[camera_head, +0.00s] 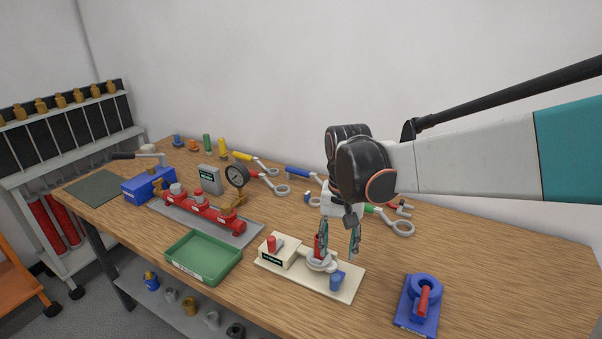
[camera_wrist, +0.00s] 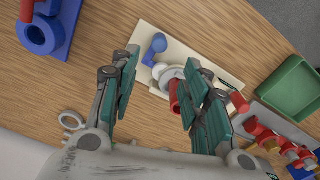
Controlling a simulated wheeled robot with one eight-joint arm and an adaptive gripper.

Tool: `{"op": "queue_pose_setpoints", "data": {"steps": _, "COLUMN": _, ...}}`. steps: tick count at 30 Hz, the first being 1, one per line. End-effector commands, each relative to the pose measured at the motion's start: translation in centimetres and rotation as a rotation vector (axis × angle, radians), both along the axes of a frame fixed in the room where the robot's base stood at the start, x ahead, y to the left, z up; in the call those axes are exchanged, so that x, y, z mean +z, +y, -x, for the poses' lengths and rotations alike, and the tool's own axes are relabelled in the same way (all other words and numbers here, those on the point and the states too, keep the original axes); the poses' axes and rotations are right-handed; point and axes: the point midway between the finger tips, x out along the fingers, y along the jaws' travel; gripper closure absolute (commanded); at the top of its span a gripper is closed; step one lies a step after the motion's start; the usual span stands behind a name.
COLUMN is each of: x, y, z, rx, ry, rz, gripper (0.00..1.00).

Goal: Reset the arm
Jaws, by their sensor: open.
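My gripper (camera_head: 338,238) is open above the cream valve board (camera_head: 343,289) on the wooden bench. In the wrist view, my gripper (camera_wrist: 157,112) shows its two green-padded fingers spread apart. A valve with a red handle (camera_wrist: 174,97) stands on the board and shows between the fingers, nearer the right one. I cannot tell whether a finger touches it. The board also bears a blue knob (camera_head: 337,280) and a cream box with a red part (camera_head: 272,243). My arm reaches in from the right of the head view.
A green tray (camera_head: 204,262) and a red pipe manifold (camera_head: 203,208) with a gauge lie to the left. A blue block with a red lever (camera_head: 421,300) is at the right. Several wrenches lie behind.

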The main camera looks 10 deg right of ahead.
Motion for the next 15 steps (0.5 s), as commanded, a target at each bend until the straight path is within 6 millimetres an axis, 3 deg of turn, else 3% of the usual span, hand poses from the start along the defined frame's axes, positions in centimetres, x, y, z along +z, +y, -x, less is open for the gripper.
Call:
{"op": "queue_pose_setpoints", "data": {"steps": 5, "x": 1.3, "y": -0.5, "z": 1.6, "rx": 0.026, "ry": -0.05, "rz": -0.003, "gripper": 0.58}}
{"op": "queue_pose_setpoints", "data": {"steps": 15, "x": 4.5, "y": -2.1, "z": 7.5, "rx": 0.138, "ry": -0.263, "rz": 0.007, "gripper": 0.58}}
